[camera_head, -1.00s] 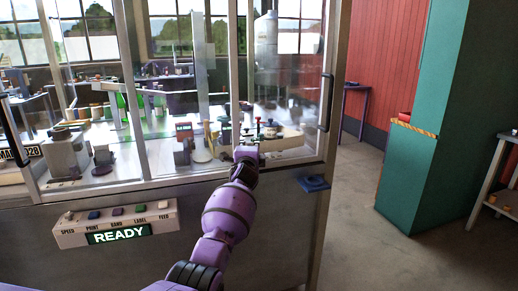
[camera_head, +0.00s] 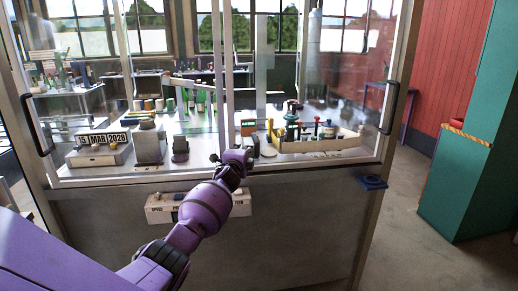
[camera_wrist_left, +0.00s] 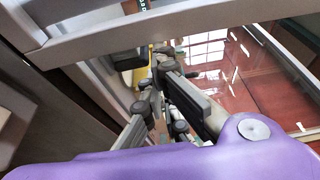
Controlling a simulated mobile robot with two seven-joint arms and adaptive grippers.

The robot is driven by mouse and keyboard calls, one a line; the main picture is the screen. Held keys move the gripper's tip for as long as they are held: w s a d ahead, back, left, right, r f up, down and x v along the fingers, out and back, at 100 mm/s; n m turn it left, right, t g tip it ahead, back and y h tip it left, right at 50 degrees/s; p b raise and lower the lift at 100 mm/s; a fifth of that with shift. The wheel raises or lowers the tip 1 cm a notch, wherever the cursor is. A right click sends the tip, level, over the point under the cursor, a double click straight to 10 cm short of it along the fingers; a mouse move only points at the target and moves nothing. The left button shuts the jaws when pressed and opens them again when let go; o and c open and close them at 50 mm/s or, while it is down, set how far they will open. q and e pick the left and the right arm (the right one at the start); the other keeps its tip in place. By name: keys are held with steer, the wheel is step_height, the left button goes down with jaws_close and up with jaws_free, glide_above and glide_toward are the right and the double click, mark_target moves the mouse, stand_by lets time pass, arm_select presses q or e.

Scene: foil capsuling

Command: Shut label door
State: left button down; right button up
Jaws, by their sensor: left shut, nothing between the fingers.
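The glass-fronted cabinet has two framed glass panes, a left pane (camera_head: 130,60) and a right pane (camera_head: 335,65). A black handle (camera_head: 37,124) is at the left pane's outer edge and another black handle (camera_head: 389,107) at the right pane's outer edge. No label marks either pane as the label door, and I cannot tell if either is fully shut. My left gripper (camera_head: 237,158) is shut and empty, in front of the lower frame near the middle post. In the left wrist view the gripper (camera_wrist_left: 158,78) is beside a metal frame rail. My right gripper is not in view.
A button box (camera_head: 165,210) on the cabinet front is partly hidden by my left arm. A blue pad (camera_head: 372,182) juts out at the right. Inside stand a date block (camera_head: 102,138) and several bottles and tools. Floor (camera_head: 420,240) is free at right.

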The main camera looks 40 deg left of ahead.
arm_select(q)
steer(key=s+a, duration=0.2)
steer(key=s, duration=0.1)
steer(key=shift+a+f+p, duration=0.1)
steer(key=shift+a+p, duration=0.2)
steer(key=shift+a, duration=0.1)
